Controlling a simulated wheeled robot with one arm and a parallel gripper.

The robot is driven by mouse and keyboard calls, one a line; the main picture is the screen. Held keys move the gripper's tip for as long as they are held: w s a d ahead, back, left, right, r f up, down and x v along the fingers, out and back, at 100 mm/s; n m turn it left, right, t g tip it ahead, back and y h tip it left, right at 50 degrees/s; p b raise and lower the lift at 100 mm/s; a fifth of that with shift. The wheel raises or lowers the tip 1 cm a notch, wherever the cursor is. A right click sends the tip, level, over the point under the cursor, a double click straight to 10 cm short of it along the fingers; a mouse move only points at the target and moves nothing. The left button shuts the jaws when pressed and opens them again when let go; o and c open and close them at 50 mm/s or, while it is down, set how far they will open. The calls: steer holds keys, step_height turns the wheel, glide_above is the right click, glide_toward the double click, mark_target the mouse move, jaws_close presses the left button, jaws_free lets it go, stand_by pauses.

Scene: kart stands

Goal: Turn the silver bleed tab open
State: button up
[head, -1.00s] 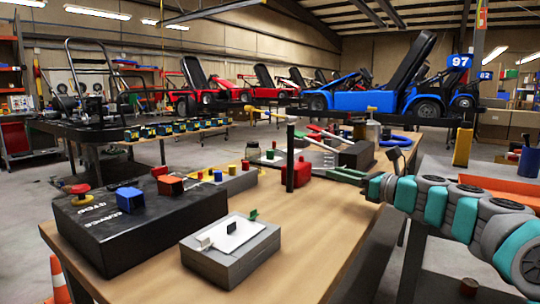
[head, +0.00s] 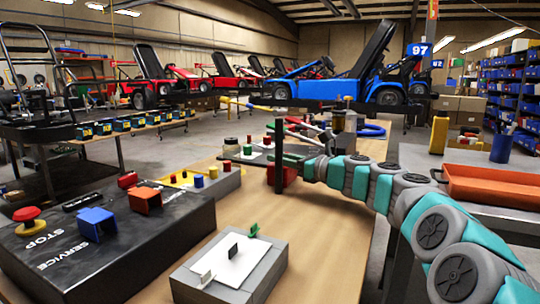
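I cannot pick out a silver bleed tab for certain. Contact, and the gap between the fingers, are too small to tell. A grey box (head: 262,277) nearer me carries a white plate (head: 232,262) with small green, black and white tabs.
A black panel (head: 150,238) with red, blue and orange controls fills the bench's left. A yellow-topped block (head: 217,181) with coloured knobs sits behind it. The wooden bench top (head: 325,225) is bare right of the grey box. An orange tray (head: 490,184) lies at right.

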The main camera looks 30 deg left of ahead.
steer(key=shift+w+a+f, duration=0.1)
steer(key=shift+w+a, duration=0.1)
steer(key=shift+a, duration=1.5)
jaws_close()
